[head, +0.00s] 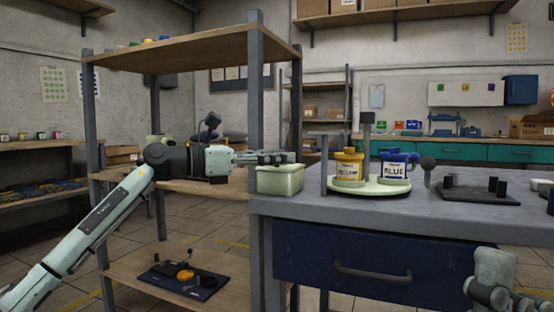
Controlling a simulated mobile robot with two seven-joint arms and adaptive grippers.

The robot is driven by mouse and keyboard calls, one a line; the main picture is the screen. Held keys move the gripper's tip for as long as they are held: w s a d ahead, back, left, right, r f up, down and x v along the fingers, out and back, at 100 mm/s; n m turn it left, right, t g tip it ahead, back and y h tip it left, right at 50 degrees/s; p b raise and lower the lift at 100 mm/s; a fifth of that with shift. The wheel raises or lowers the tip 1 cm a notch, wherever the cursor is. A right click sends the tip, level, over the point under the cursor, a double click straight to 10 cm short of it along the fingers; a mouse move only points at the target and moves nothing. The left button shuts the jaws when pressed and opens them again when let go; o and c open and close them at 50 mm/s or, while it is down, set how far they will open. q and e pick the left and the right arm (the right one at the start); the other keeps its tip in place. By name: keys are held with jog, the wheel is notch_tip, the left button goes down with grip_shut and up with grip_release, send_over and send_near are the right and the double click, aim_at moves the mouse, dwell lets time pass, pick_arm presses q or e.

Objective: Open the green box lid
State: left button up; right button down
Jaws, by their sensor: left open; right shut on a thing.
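The pale green box (280,182) sits at the left end of the grey workbench. Its top edge is level with the fingers of my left gripper (283,158). The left gripper comes in from the left, is open, and lies level at the top of the box. I cannot tell whether the fingers touch the lid, and the box's inside does not show. My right gripper (528,303) is low at the right, in front of the bench, partly cut off by the frame. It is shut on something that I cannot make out.
A pale round tray (369,190) on the workbench (300,206) holds a yellow can (348,168) and a blue can (394,170). A dark plate (478,195) with pegs lies to the right. A wooden shelf unit (200,50) stands at the left, close to my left arm.

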pick_arm(q)
jog(key=shift+w+d, duration=0.1)
grip_shut()
dwell(0.3)
jog(key=shift+r, duration=0.1)
